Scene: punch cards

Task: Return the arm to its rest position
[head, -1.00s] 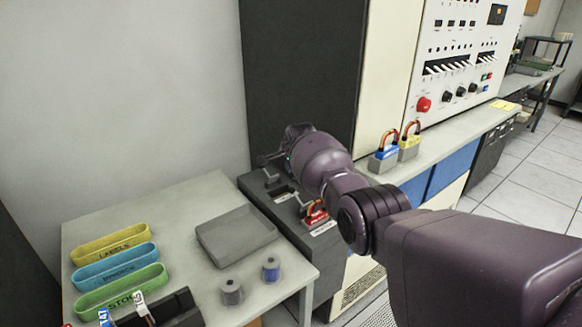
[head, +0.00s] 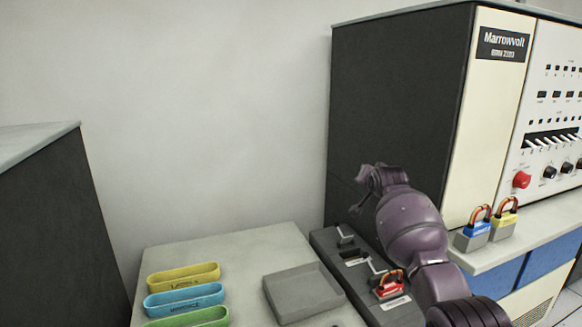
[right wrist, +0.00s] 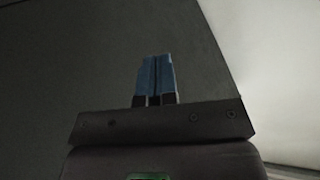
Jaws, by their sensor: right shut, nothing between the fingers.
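My right gripper (head: 368,180) is at the end of my purple arm, in front of the dark side of the tall cabinet (head: 395,110). It is raised above the dark lever panel (head: 322,240) and apart from it. In the right wrist view the two blue fingers (right wrist: 156,76) are together, with nothing between them. My left gripper is out of both current views.
A red padlock (head: 390,284) sits on the lever panel under my arm. Blue (head: 473,236) and yellow (head: 504,220) padlocks stand on the console ledge. A grey tray (head: 303,293) and several coloured bins (head: 184,300) are on the side table.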

